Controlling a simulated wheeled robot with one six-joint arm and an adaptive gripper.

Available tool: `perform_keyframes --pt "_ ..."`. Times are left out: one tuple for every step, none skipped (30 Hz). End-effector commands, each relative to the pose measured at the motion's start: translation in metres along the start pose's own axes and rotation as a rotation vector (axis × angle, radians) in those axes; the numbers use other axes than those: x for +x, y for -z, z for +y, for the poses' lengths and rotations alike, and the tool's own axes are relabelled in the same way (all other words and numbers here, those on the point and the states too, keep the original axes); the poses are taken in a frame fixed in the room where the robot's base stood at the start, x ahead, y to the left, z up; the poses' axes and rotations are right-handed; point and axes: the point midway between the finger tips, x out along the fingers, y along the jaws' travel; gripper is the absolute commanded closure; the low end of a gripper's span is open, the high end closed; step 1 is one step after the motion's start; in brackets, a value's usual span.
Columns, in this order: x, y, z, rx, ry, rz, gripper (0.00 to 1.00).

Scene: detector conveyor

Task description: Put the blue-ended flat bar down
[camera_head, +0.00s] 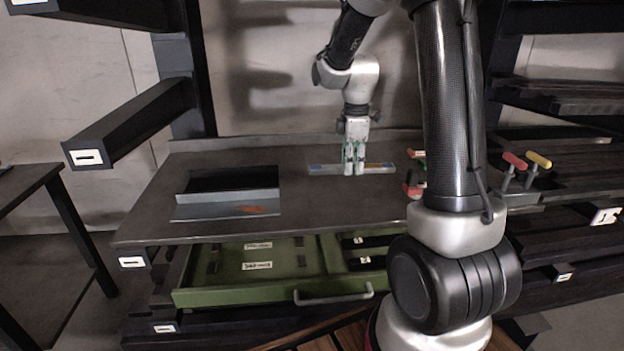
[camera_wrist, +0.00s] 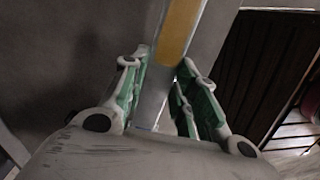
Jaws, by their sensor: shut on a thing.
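The flat bar (camera_head: 330,168) is a thin grey bar at the back middle of the dark worktop in the head view. The blue end is not visible in the wrist view. I cannot tell whether the bar touches the worktop or is just above it.
An angled grey metal piece (camera_head: 228,196) lies on the worktop (camera_head: 310,215) at left. A green drawer (camera_head: 230,296) stands open below the front edge. Red- and yellow-handled clamps (camera_head: 513,161) are at the right. The worktop between the metal piece and my gripper is clear.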

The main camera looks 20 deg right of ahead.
Motion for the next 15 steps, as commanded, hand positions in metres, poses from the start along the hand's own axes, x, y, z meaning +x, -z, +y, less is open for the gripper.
perform_keyframes --pt "-0.002 -0.003 0.000 -0.027 -0.002 0.000 1.00" --pt "-0.001 -0.004 -0.001 -0.040 -0.001 0.000 1.00" --pt "0.003 -0.005 -0.001 -0.054 0.000 0.000 1.00" --pt "0.006 -0.005 -0.001 -0.061 0.002 0.000 1.00" --pt "0.011 -0.006 -0.001 -0.064 0.002 -0.001 1.00" --pt "0.019 -0.006 -0.002 -0.067 0.004 -0.001 1.00" --pt "0.024 -0.006 -0.002 -0.068 0.004 -0.001 1.00" --pt "0.030 -0.006 -0.002 -0.067 0.004 -0.001 1.00" --pt "0.037 -0.006 -0.002 -0.067 0.003 -0.001 1.00" --pt "0.041 -0.006 -0.002 -0.067 0.002 -0.001 1.00" --pt "0.045 -0.006 -0.002 -0.067 0.002 -0.001 1.00" --pt "0.050 -0.006 -0.001 -0.067 0.002 0.000 1.00" --pt "0.053 -0.006 -0.001 -0.066 0.002 -0.001 1.00" --pt "0.055 -0.006 -0.001 -0.066 0.001 0.000 1.00" --pt "0.057 -0.005 -0.001 -0.066 0.000 0.000 1.00"
